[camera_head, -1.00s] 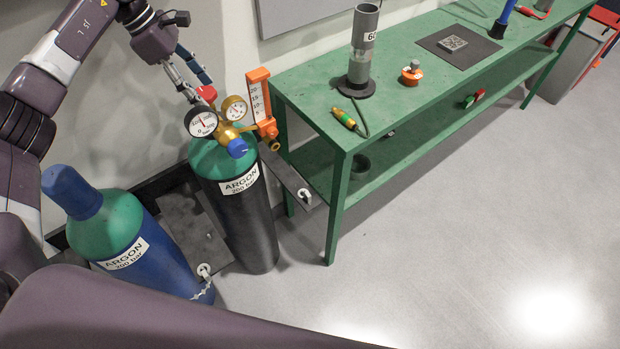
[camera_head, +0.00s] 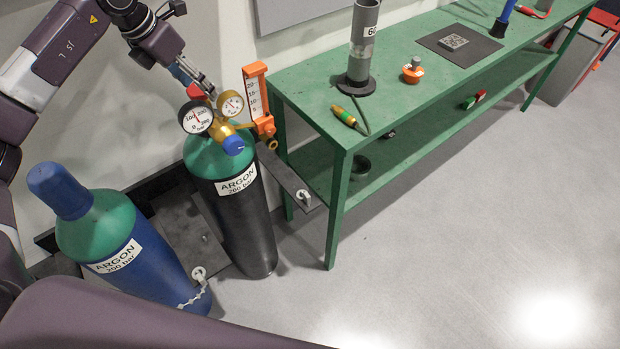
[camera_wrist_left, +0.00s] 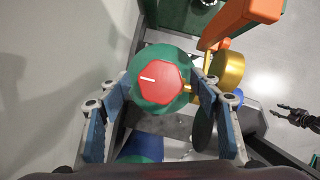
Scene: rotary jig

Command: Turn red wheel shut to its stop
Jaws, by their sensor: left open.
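The red wheel (camera_wrist_left: 160,82) sits on top of the green-shouldered black argon cylinder (camera_head: 245,225). In the left wrist view it is a red faceted knob with a white line pointing left. In the head view the wheel (camera_head: 195,91) is mostly hidden behind my left gripper (camera_head: 197,82). My left gripper (camera_wrist_left: 163,95) is open, its blue-padded fingers on either side of the wheel with gaps showing. A dark gripper, seemingly my right one (camera_wrist_left: 298,116), shows small at the right of the wrist view; its jaw state is unclear.
A brass regulator (camera_head: 222,128) with two gauges and an orange flow scale (camera_head: 257,100) stand close beside the wheel. A blue argon cylinder (camera_head: 150,270) stands at left. The green bench (camera_head: 310,85) is at right, with open floor in front.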

